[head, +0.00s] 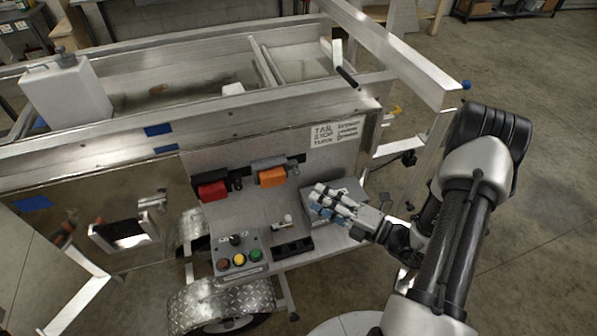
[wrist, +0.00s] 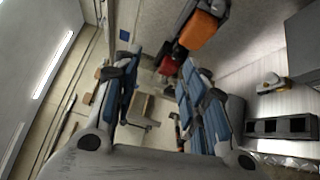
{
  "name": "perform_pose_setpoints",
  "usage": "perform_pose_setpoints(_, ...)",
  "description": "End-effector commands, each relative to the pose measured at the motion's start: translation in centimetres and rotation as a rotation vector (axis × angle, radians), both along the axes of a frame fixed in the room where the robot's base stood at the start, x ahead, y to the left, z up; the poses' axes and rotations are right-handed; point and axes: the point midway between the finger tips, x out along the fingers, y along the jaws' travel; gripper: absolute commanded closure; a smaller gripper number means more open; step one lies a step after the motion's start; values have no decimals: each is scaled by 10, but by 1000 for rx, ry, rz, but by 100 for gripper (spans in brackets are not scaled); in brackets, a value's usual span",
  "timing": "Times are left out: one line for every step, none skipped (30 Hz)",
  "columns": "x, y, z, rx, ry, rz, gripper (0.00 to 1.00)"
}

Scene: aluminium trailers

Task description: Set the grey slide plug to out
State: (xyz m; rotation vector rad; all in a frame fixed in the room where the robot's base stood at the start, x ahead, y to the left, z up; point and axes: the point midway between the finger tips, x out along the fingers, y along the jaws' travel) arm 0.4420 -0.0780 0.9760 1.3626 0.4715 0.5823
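My gripper (head: 328,204) is at the right of the trailer's front panel, over or in front of a grey box (head: 349,187). In the wrist view the blue-padded fingers of my gripper (wrist: 157,72) stand apart with nothing between them. No part is clearly recognisable as the grey slide plug. A dark slotted block (head: 293,248) lies on the panel's lower shelf, left of and below my gripper; it also shows at the right of the wrist view (wrist: 281,127). A small pale fitting (head: 282,222) sits just behind that block. Whether either is the plug I cannot tell.
A red connector (head: 212,190) and an orange connector (head: 272,177) are on the upright panel, left of my gripper. A control box (head: 238,256) with red, yellow and green buttons stands at lower left. The trailer's top rail (head: 390,50) runs above. Open floor lies to the right.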

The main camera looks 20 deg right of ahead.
Motion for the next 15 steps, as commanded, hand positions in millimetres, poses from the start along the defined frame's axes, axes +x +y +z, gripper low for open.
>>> perform_pose_setpoints(-1,-14,-19,75,48,-77,61)
perform_pose_setpoints(-2,-23,-28,114,72,-118,61)
perform_pose_setpoints(-2,-31,-38,158,97,-166,61)
perform_pose_setpoints(-3,-38,-45,186,111,-197,61)
perform_pose_setpoints(-4,-42,-51,210,126,-223,61)
perform_pose_setpoints(-5,-47,-57,236,140,-250,61)
perform_pose_setpoints(-6,-50,-60,250,146,-266,61)
perform_pose_setpoints(-6,-52,-63,262,153,-279,61)
perform_pose_setpoints(-6,-54,-66,271,156,-288,61)
perform_pose_setpoints(-5,-54,-66,275,158,-292,61)
perform_pose_setpoints(-3,-54,-67,277,159,-295,61)
perform_pose_setpoints(0,-53,-67,276,160,-294,61)
perform_pose_setpoints(3,-51,-67,276,160,-292,61)
perform_pose_setpoints(7,-49,-67,275,160,-291,61)
perform_pose_setpoints(12,-46,-67,274,160,-290,61)
